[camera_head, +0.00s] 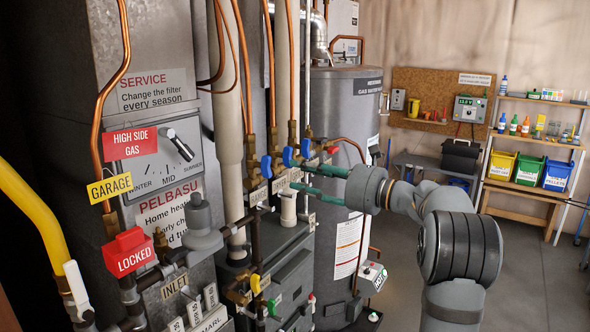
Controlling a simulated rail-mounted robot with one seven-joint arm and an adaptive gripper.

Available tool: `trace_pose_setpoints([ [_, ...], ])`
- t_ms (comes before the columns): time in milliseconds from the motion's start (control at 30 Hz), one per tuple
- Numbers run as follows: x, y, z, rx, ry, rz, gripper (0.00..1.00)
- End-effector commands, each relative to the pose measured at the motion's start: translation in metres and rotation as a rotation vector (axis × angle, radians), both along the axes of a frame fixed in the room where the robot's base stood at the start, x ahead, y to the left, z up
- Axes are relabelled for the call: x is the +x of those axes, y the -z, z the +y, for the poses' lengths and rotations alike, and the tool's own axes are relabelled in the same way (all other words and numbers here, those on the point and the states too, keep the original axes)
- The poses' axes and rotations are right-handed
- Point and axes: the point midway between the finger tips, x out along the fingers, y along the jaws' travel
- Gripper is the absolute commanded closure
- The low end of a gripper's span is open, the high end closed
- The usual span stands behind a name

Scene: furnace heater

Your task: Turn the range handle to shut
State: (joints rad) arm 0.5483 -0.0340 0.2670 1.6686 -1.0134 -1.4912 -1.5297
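A brass valve manifold has small lever handles: a blue handle (266,167) at left, another blue handle (288,156), a third blue handle (305,148) and a red handle (332,150) at right. The fingertips are in front of the manifold, close to the tags and below the middle blue handles. I see nothing held between them; contact is unclear.
A grey water heater (357,110) stands behind my gripper. Copper pipes rise above the valves. At left are a red LOCKED box (128,252) and a yellow pipe (38,215). A yellow handle (255,284) is lower down. The floor at right is clear.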

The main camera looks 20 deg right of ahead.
Motion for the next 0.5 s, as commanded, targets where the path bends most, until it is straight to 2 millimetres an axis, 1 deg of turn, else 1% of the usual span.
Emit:
trace_pose_setpoints([
  [33,0.005,-0.003,0.006,-0.001,-0.004,0.001,0.62],
  [300,0.042,-0.005,0.037,0.004,-0.002,0.005,0.62],
  [500,0.065,-0.003,0.055,0.005,0.001,0.005,0.62],
])
